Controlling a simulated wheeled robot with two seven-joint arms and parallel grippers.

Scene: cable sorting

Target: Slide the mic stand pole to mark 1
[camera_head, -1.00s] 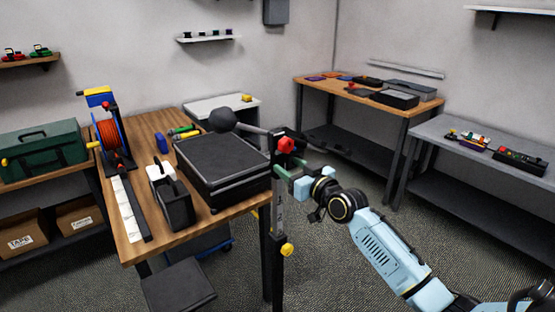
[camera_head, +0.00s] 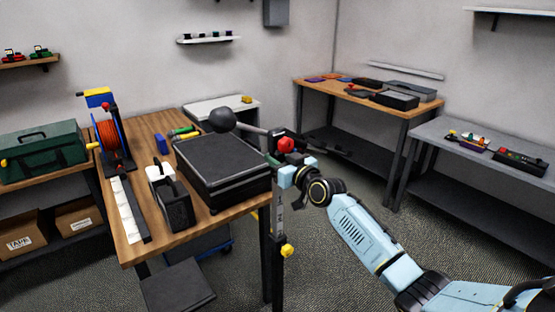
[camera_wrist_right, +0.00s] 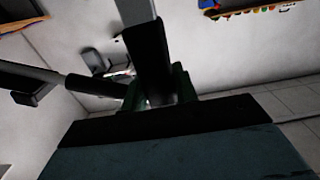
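The mic stand stands upright at the table's right front corner. Its marked grey pole (camera_head: 279,212) carries a yellow knob (camera_head: 287,250) low down and a red knob (camera_head: 286,145) at the top. A boom with a black ball-shaped mic (camera_head: 222,119) reaches left over the table. My right gripper (camera_head: 275,161) is at the upper pole, just below the red knob. In the right wrist view its green fingers (camera_wrist_right: 160,95) lie on both sides of the dark pole part (camera_wrist_right: 148,55). I cannot tell whether they press on it. My left gripper is out of view.
The wooden table (camera_head: 135,247) holds a black case (camera_head: 222,160), a cable reel (camera_head: 110,135) and a black holder (camera_head: 177,208). A dark flat box (camera_head: 177,287) is low in front. Floor is clear right of the stand, before another workbench (camera_head: 420,105).

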